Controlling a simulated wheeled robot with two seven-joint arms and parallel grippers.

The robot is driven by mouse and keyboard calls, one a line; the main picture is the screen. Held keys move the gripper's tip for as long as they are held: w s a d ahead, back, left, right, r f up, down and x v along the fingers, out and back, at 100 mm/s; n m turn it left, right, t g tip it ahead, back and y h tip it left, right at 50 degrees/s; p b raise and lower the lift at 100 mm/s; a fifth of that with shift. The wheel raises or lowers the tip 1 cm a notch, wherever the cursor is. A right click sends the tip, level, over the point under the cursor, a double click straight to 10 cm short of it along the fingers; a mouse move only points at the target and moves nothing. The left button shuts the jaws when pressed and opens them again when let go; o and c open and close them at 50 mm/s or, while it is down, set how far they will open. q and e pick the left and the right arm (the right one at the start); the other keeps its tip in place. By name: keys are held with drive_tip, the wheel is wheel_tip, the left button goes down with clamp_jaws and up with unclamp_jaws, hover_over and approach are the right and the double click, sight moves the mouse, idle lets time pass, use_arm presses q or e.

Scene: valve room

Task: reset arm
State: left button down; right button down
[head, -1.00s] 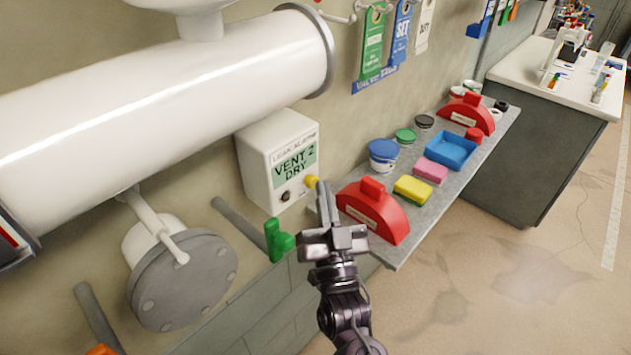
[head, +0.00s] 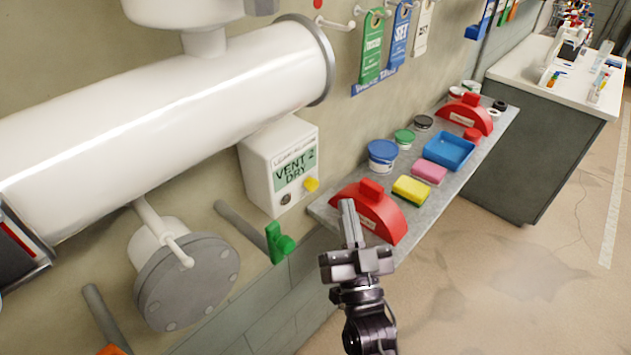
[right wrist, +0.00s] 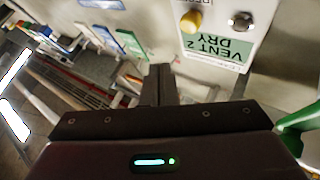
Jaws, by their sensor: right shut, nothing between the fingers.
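My right gripper (head: 349,222) is shut and empty. In the head view its fingertips show in front of the red lockout case nearest me. The white alarm box (head: 271,170) on the wall reads "VENT 2 DRY" and stands to the left of the gripper, apart from it. Its yellow knob (head: 311,184) and a dark round keyhole-like fitting (head: 286,198) sit below the display. In the right wrist view the box is upside down at the top, with the yellow knob (right wrist: 191,22) beyond the shut fingers (right wrist: 160,84). My left gripper is not in view.
A grey shelf (head: 399,243) holds the near red case (head: 380,215), a yellow sponge (head: 411,190), a pink sponge, a blue tray (head: 449,151) and tubs. A green valve handle (head: 279,242) sticks out below the box. A large white pipe (head: 160,110) runs above.

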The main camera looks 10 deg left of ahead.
drive_tip(key=shift+s+d, duration=0.3)
drive_tip(key=shift+d, duration=0.1)
wheel_tip(320, 180, down, 24)
drive_tip(key=w+d+n+g, duration=0.1)
drive_tip(key=n+g, duration=0.1)
drive_tip(key=g, duration=0.4)
drive_tip(key=s+d+f+g+h+b, duration=0.1)
drive_tip(key=s+d+f+g, duration=0.15)
drive_tip(key=f, duration=0.65)
drive_tip(key=s+d+f+g+h+b, duration=0.1)
drive_tip(key=s+d+f+g+h, duration=0.15)
drive_tip(key=f, duration=0.65)
drive_tip(key=s+d+f+g+h, duration=0.1)
drive_tip(key=s+d+f+g, duration=0.2)
drive_tip(key=s+d+f, duration=0.2)
drive_tip(key=s+d+f+g+h, duration=0.1)
drive_tip(key=s+d+f+g, duration=0.3)
drive_tip(key=s+f, duration=0.8)
drive_tip(key=s+d+f+g+h+b, duration=0.1)
drive_tip(key=s+d+f+g, duration=0.2)
drive_tip(key=s+d+f, duration=0.4)
drive_tip(key=s+f, duration=0.1)
drive_tip(key=s, duration=0.7)
drive_tip(key=shift+f+g, duration=0.3)
drive_tip(key=shift+f, duration=0.1)
